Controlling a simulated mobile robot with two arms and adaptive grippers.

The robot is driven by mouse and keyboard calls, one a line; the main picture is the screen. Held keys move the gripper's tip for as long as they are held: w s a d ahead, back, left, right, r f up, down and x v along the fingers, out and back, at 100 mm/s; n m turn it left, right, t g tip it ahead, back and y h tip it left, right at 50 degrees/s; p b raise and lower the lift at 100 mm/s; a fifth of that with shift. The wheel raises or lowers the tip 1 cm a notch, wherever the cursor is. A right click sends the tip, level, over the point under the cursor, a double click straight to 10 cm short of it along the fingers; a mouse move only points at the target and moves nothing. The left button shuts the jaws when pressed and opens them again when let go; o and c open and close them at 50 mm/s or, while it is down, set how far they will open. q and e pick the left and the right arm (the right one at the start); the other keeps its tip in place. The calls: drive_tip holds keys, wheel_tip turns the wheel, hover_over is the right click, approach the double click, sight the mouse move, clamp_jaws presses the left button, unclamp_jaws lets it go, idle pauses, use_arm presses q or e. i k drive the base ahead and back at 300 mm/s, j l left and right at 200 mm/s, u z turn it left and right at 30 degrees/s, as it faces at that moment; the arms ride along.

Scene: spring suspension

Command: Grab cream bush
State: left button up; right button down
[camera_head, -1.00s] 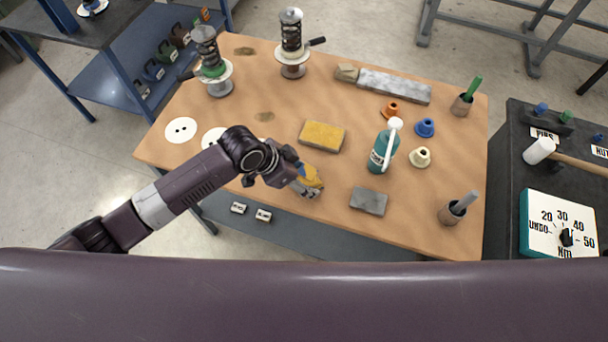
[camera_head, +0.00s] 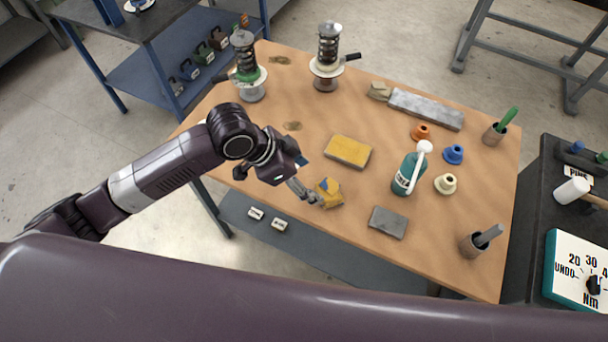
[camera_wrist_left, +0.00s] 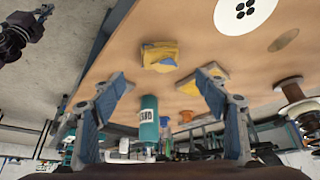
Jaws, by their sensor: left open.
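The cream bush (camera_head: 445,184) is a small flanged cone on the right part of the wooden table, just right of the teal bottle (camera_head: 404,176) and below the blue bush (camera_head: 453,154). I cannot make it out in the left wrist view. My left gripper (camera_head: 314,197) is at the table's near edge, beside a yellow and blue cloth (camera_head: 328,194), well to the left of the cream bush. In the left wrist view its two fingers (camera_wrist_left: 162,90) are spread apart with nothing between them. My right gripper is not in view.
An orange bush (camera_head: 420,132), a yellow sponge (camera_head: 348,152) and a grey block (camera_head: 388,222) lie around. The bottle stands between my gripper and the cream bush. A cup (camera_head: 474,244) stands at the near right. Two spring assemblies (camera_head: 328,58) stand at the back left.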

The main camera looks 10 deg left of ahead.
sight(446, 184)
drive_tip(key=z, duration=1)
drive_tip(key=k+j, duration=0.1)
drive_tip(key=j, duration=0.25)
drive_tip(key=k+j, duration=0.15)
drive_tip(key=j, duration=0.15)
